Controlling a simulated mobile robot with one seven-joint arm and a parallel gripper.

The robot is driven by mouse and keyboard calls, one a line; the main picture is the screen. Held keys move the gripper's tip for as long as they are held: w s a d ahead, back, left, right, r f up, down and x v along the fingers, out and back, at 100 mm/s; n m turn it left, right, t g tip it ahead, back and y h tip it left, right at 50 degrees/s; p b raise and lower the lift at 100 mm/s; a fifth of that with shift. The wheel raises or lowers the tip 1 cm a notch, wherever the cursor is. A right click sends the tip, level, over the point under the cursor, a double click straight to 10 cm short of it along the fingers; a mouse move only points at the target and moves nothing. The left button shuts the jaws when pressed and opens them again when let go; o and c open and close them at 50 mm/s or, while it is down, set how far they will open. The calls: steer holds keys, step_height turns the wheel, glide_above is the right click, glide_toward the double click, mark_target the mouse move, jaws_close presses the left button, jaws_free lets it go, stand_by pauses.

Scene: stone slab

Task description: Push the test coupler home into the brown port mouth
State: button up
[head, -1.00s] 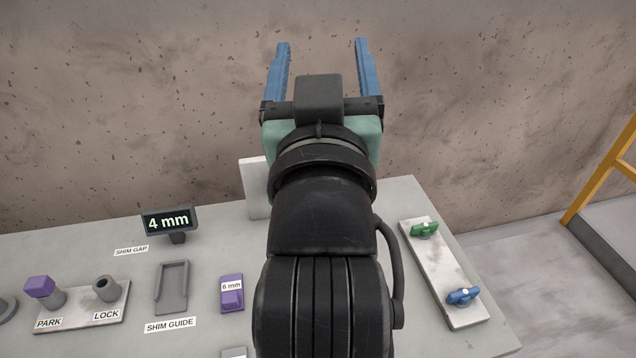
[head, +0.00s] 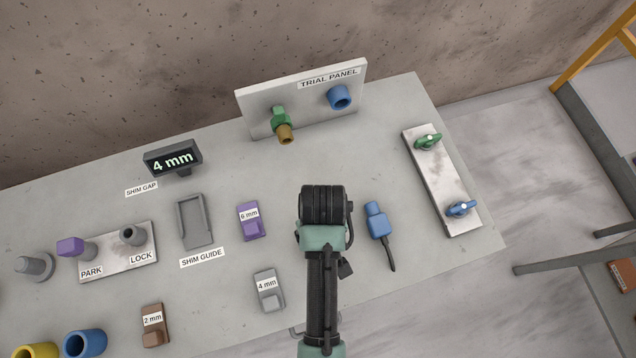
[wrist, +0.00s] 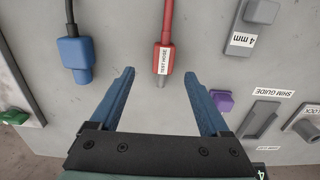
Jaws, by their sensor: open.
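The red test coupler (wrist: 163,58), labelled TEST HOSE, lies on the slab in the wrist view, with its red hose running off the top edge. Its grey tip points towards my gripper. In the head view my arm hides it. My gripper (wrist: 160,76) is open and empty, with its blue fingers to either side of the coupler's tip; contact cannot be judged. My fingers are hidden in the head view. The brown port mouth (head: 285,136) sticks out of the upright trial panel (head: 310,90) below a green valve (head: 279,116).
A blue port (head: 340,96) is on the panel's right. A blue connector (head: 376,222) lies right of my arm. The shim guide (head: 194,222), purple 6 mm block (head: 250,222) and grey 4 mm block (head: 268,288) are to the left. A plate with two valves (head: 441,185) is at right.

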steer(key=shift+w+a+f+p, duration=0.1)
steer(key=shift+a+f+p, duration=0.1)
steer(key=shift+f, duration=0.9)
steer(key=shift+w+a+f+p, duration=0.1)
steer(key=shift+f+p, duration=0.05)
steer(key=shift+f, duration=0.9)
steer(key=shift+w+a+f+p, duration=0.1)
steer(key=shift+f+p, duration=0.1)
steer(key=shift+f, duration=0.9)
jaws_close()
